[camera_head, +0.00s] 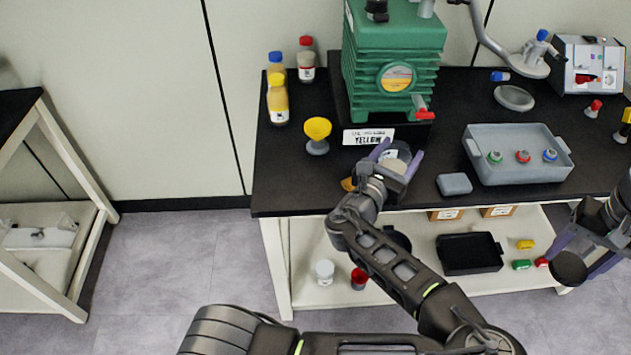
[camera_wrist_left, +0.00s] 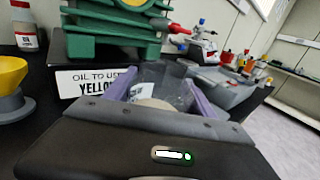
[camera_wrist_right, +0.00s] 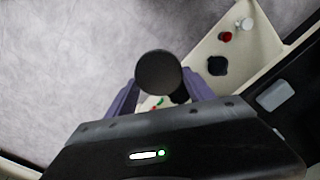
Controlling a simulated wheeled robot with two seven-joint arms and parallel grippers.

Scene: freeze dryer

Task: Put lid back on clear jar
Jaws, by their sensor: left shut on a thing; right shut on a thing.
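The clear jar (camera_head: 399,152) is between the purple fingers of my left gripper (camera_head: 397,158), at the front of the black bench beside the label sign. It also shows in the left wrist view (camera_wrist_left: 168,82), partly hidden by the gripper body. I cannot tell whether its base touches the bench. My right gripper (camera_head: 584,262) is shut on a round black lid (camera_head: 569,267), held in front of the bench's right part, out over the lower shelf edge. The right wrist view shows the lid (camera_wrist_right: 159,72) between both fingers.
A green pump (camera_head: 395,60) stands behind the jar, with a "YELLOW" sign (camera_head: 368,137) at its front. A grey tray (camera_head: 520,175) with small caps and a grey block (camera_head: 454,184) lie to the right. A yellow funnel (camera_head: 318,129) and bottles stand left.

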